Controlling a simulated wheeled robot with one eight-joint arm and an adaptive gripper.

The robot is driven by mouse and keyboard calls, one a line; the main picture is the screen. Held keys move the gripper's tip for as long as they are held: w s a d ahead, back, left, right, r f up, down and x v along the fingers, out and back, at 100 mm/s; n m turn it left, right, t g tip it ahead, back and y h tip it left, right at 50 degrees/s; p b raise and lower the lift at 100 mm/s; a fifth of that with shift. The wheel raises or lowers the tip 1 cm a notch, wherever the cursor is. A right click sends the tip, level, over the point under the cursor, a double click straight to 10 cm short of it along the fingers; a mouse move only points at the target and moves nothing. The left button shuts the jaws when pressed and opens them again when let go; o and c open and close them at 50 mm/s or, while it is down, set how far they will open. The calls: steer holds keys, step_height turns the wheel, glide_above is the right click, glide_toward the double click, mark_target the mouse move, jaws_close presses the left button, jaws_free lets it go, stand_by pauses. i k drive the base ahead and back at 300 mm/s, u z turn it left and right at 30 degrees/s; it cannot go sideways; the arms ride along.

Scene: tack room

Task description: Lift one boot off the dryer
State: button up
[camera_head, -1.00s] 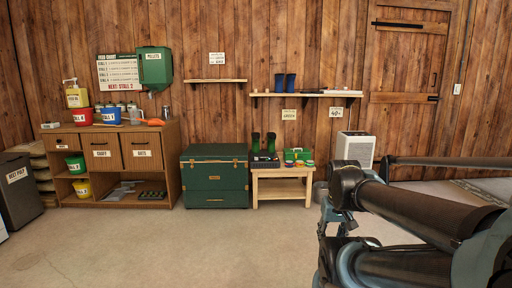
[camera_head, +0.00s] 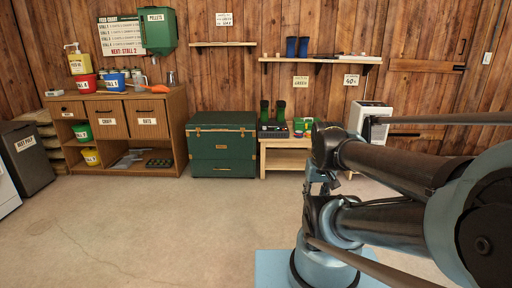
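A pair of dark green boots stands upright, side by side, on the low wooden bench: the left boot (camera_head: 265,110) and the right boot (camera_head: 280,110). They sit on a dark, low unit (camera_head: 273,133) that looks like the dryer; its details are too small to tell. A second pair, blue boots (camera_head: 297,47), stands on the right wall shelf. My folded arm fills the right side, well in front of the bench. I cannot make out my gripper's fingers in this view.
The wooden bench (camera_head: 285,145) also holds a green box (camera_head: 304,126). A green chest (camera_head: 222,145) stands left of it, then a wooden cabinet (camera_head: 120,130). A white appliance (camera_head: 371,117) stands to the right. The concrete floor (camera_head: 150,225) ahead is clear.

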mark_target(264, 113)
steer(key=u, duration=0.4)
steer(key=i, duration=2.25)
steer(key=z, duration=0.25)
steer(key=i, duration=1.1)
steer(key=z, duration=0.45)
steer(key=i, duration=0.5)
steer(key=z, duration=0.25)
